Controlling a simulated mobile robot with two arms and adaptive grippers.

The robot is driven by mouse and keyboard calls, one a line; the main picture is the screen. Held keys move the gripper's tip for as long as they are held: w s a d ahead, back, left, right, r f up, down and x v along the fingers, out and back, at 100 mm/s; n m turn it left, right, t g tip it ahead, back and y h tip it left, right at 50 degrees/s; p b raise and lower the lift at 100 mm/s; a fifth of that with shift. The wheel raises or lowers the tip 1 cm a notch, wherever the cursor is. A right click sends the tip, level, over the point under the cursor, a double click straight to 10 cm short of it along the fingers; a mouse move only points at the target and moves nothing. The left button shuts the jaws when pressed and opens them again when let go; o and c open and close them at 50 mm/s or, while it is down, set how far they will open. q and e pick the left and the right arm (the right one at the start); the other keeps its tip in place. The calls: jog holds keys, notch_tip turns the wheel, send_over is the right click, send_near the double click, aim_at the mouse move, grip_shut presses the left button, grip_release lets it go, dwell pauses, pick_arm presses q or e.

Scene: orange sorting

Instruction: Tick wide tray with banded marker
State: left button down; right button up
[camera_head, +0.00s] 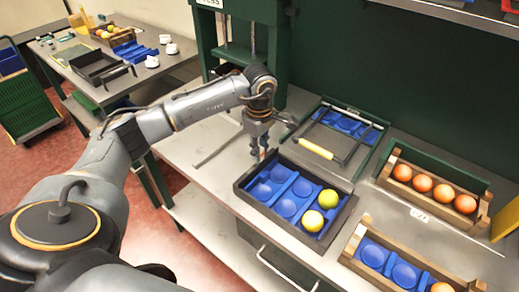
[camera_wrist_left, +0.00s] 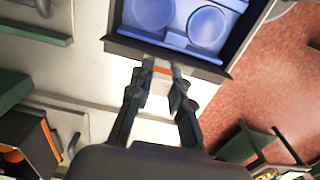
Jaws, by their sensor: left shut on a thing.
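The wide tray (camera_head: 243,190) is dark, with a blue dimpled insert, and sits on the metal bench. Two yellow-green fruits (camera_head: 320,208) lie in its right part; the other hollows that show are empty. Its rim also shows in the left wrist view (camera_wrist_left: 140,48). My left gripper (camera_head: 259,152) points down at the tray's far left corner. It is shut on the banded marker (camera_wrist_left: 162,71), of which only a small orange-red part shows between the fingertips. The rest of the marker is hidden. I cannot tell whether it touches the tray. My right gripper is not in view.
To the right are a wooden crate of oranges (camera_head: 434,191) and a crate (camera_head: 350,247) with a blue insert. Bare bench lies left of the tray.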

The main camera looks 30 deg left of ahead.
pick_arm(q)
jog(key=shift+w+d+b, duration=0.1)
jog(key=shift+w+b, duration=0.25)
jog(key=shift+w, duration=0.45)
jog(key=shift+s, duration=0.6)
dwell(0.6)
jog(key=shift+r+p, duration=2)
jog(key=shift+r, duration=1.55)
